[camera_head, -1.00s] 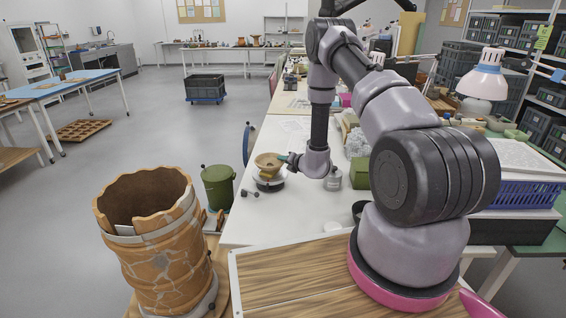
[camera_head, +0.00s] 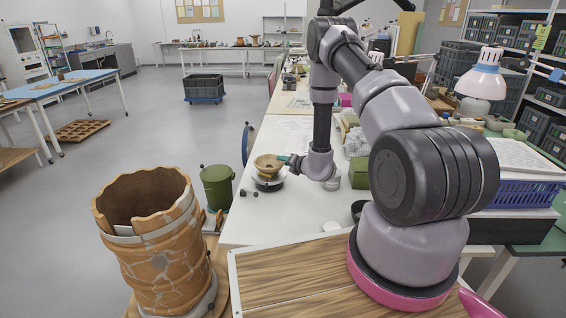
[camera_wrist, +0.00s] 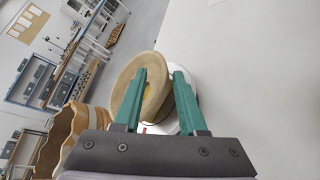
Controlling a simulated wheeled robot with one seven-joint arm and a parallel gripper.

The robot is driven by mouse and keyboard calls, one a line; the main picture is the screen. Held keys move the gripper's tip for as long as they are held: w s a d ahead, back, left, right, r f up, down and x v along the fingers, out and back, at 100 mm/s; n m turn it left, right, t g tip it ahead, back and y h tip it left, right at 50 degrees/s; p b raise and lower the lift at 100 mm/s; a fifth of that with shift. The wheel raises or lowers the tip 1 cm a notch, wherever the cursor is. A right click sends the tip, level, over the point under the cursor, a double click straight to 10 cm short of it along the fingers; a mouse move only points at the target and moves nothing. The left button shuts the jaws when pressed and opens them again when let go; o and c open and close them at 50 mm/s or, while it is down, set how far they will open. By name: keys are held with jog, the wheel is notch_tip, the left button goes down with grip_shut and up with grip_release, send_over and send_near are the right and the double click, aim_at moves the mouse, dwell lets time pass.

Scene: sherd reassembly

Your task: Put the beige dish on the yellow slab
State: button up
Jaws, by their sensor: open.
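The beige dish (camera_head: 268,164) sits tilted over a round white and dark stand (camera_head: 268,184) near the left edge of the white table. My gripper (camera_head: 284,159) is at the dish's right rim. In the wrist view, the dish (camera_wrist: 124,92) lies at the fingertips of my gripper (camera_wrist: 159,72). The green fingers are apart on either side of the near rim, the left one over the dish's inside and the right one outside. A yellowish patch shows inside the dish. I cannot make out the yellow slab for sure.
A green canister (camera_head: 217,187) and a large cracked clay vessel (camera_head: 160,245) stand left of the table. The white tabletop (camera_head: 265,220) in front is mostly clear.

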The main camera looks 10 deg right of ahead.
jog(key=v, duration=1)
jog(key=a+r+n+g+y, duration=0.1)
jog(key=a+r+n+y, duration=0.35)
jog(key=r, duration=0.45)
jog(key=a+r+n+g+y, duration=0.1)
jog(key=a+r+n+y, duration=0.25)
jog(key=a+r, duration=0.4)
jog(key=s+a+r+n+g+y, duration=0.1)
jog(key=s+a+r+n+g, duration=0.1)
jog(key=s+r+n+g, duration=0.25)
jog(key=s+a+r+n+g, duration=0.2)
jog(key=s+r+n, duration=0.2)
jog(key=r+n, duration=0.3)
jog(key=s+d+r+n+g+h, duration=0.1)
jog(key=s+r+n+h, duration=0.1)
jog(key=s+r+n, duration=0.3)
jog(key=s+r+n+g+h, duration=0.2)
jog(key=s+r+n, duration=0.15)
jog(key=s, duration=0.45)
jog(key=s+d+r+n+t+h, duration=0.2)
jog(key=s+d+r+n+h, duration=0.1)
jog(key=s+d+n, duration=0.1)
jog(key=s+d+r+n+t+h, duration=0.3)
jog(key=s+d+r+n+h, duration=0.1)
jog(key=d, duration=0.4)
jog(key=shift+n, duration=0.9)
